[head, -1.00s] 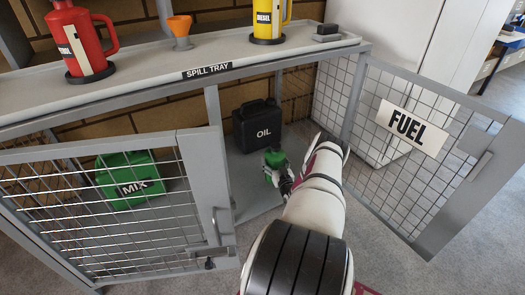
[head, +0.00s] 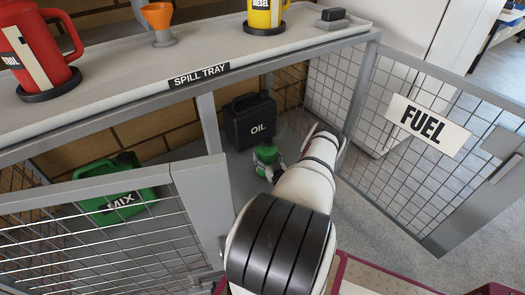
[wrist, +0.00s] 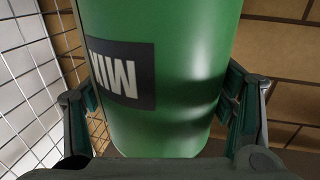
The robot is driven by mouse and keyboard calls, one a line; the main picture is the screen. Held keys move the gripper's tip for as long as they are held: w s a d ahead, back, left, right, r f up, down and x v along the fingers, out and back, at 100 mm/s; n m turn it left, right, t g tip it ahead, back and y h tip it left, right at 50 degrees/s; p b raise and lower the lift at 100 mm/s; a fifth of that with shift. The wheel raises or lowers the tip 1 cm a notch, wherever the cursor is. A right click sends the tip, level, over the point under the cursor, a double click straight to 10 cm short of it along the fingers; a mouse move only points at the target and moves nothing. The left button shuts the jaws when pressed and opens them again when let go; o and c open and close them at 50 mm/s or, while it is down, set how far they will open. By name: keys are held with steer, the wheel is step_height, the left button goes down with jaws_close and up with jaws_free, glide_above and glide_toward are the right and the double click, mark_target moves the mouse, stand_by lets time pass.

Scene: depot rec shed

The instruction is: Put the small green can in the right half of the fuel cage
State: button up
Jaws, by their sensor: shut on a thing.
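The small green can (head: 267,152) is in the right half of the fuel cage (head: 207,125), right of the centre post and in front of the black OIL can. My gripper (head: 268,170) is shut on it. In the wrist view the green can (wrist: 190,70) fills the middle, its MIX label upside down, with a finger on each side. The can's lower end is hidden by my gripper and arm in the head view, so I cannot tell whether it touches the cage floor.
The black OIL can (head: 251,123) stands close behind. A larger green MIX can (head: 112,190) is in the left half. The right door (head: 400,160), marked FUEL, stands open. The spill tray (head: 200,75) overhead carries a red jug (head: 35,50), an orange funnel (head: 158,20) and a yellow jug (head: 266,12).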

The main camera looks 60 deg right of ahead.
steer(key=shift+f, duration=0.2)
steer(key=shift+f, duration=0.1)
steer(key=o, duration=1.7)
steer(key=shift+f, duration=0.1)
steer(key=p+v, duration=0.4)
steer(key=v, duration=0.8)
steer(key=shift+a+p, duration=0.15)
steer(key=shift+p, duration=0.25)
steer(key=shift+s, duration=0.1)
